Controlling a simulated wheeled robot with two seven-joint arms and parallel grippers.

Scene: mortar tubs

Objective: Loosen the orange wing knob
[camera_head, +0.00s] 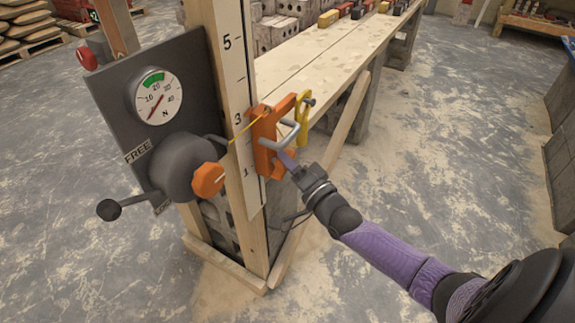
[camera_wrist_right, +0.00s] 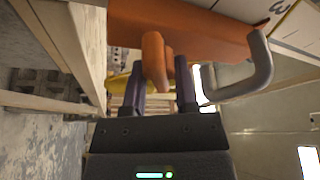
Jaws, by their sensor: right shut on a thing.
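An orange carriage (camera_head: 267,143) sits on the upright post with a numbered scale (camera_head: 236,80). It carries a bent grey handle (camera_head: 291,124). In the right wrist view the carriage body (camera_wrist_right: 190,28) fills the top, with the grey handle (camera_wrist_right: 262,75) at the right. The orange wing knob (camera_wrist_right: 155,58) hangs under it, between the purple fingers of my right gripper (camera_wrist_right: 162,85). In the head view my right gripper (camera_head: 288,160) reaches the carriage's lower right side and hides the knob. The right gripper is shut on the knob. My left gripper is out of view.
A panel with a round dial (camera_head: 158,97) and a dark drum with a crank ball (camera_head: 110,210) stand left of the post. A faceted orange knob (camera_head: 208,180) is on the drum. A yellow part (camera_head: 303,112) hangs beside the carriage. A long plank bench (camera_head: 320,65) runs behind.

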